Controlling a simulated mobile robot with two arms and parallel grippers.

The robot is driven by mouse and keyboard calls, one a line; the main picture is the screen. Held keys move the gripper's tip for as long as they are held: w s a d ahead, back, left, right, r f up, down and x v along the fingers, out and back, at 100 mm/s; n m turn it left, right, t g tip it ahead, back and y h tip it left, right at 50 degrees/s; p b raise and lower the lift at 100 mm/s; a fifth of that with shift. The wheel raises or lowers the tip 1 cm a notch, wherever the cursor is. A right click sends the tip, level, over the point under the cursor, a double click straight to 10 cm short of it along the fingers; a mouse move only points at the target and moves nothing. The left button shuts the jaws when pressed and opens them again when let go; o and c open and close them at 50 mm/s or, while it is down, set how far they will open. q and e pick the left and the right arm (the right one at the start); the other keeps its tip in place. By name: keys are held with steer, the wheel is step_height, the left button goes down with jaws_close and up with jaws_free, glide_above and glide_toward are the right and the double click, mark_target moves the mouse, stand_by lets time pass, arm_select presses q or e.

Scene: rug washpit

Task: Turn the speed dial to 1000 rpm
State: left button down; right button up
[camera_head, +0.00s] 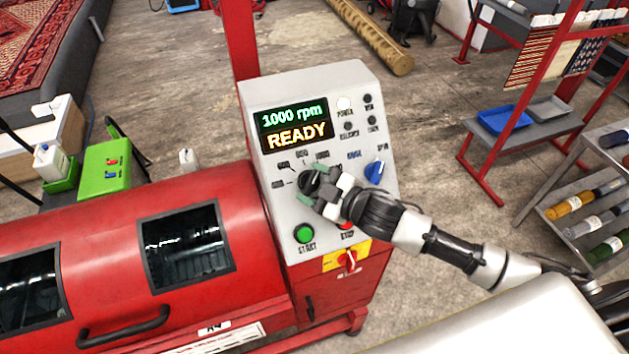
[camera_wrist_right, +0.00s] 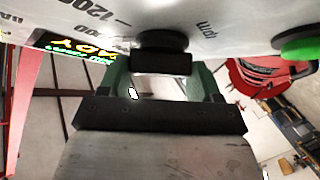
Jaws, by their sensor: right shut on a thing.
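The speed dial (camera_head: 307,184) is a black round knob on the white control panel (camera_head: 352,88) of the red machine. The wrist view shows its dark grip (camera_wrist_right: 160,60) between two green fingers. My right gripper (camera_head: 318,188) is shut on the dial and partly hides it in the head view. The display (camera_head: 294,124) reads "1000 rpm" in green and "READY" in yellow. The exact direction of the dial's pointer is hard to tell. My left gripper is not in view.
A blue knob (camera_head: 374,172) sits right of the dial. A green START button (camera_head: 304,233) is below it, with a red STOP button partly hidden behind my gripper. A red switch (camera_head: 347,260) on a yellow plate is lower down. The red drum (camera_head: 120,235) extends left.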

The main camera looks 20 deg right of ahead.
steer(key=o, duration=0.9)
steer(key=shift+s+d, duration=0.25)
steer(key=shift+s, duration=0.1)
steer(key=shift+b+v, duration=1.8)
steer(key=shift+v, duration=3.15)
